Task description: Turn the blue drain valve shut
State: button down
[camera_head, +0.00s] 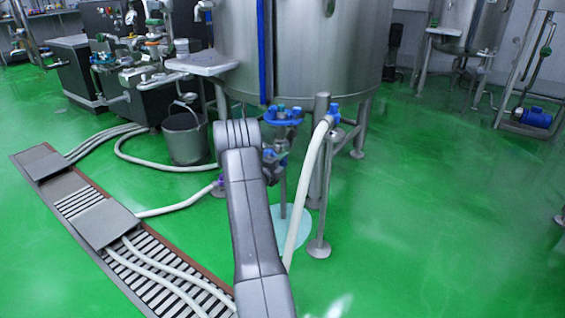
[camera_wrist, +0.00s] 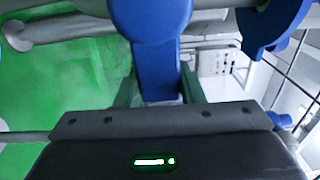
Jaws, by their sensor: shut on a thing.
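In the wrist view the blue drain valve shows a rounded hub (camera_wrist: 150,18) with a flat blue handle (camera_wrist: 157,72) running down from it. My gripper (camera_wrist: 160,90) is shut on this handle, one finger on each side. In the head view, blue valve parts (camera_head: 282,113) sit beneath the large steel tank (camera_head: 320,45). My grey arm reaches up to them and hides part of the area, so the jaws cannot be made out clearly there.
A pale hose (camera_head: 307,185) hangs from a blue fitting just right of the arm. Pale liquid (camera_head: 293,228) lies on the green floor under the valve. A steel bucket (camera_head: 185,138) stands to the left, near a floor drain grate (camera_head: 165,272).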

jog(key=c, duration=1)
grip_release()
jog(key=shift+f, duration=0.1)
jog(key=shift+o, duration=0.2)
jog(key=p+v, duration=0.4)
jog(key=v, duration=0.9)
jog(key=shift+s+a, duration=0.25)
jog(key=shift+s, duration=0.1)
jog(key=b+x, duration=0.3)
jog(key=x, duration=0.9)
jog(key=shift+w+d+f+b, duration=0.1)
jog(key=shift+w+d+b, duration=0.05)
jog(key=shift+b, duration=0.25)
jog(key=shift+w+d, duration=0.45)
jog(key=shift+w, duration=0.15)
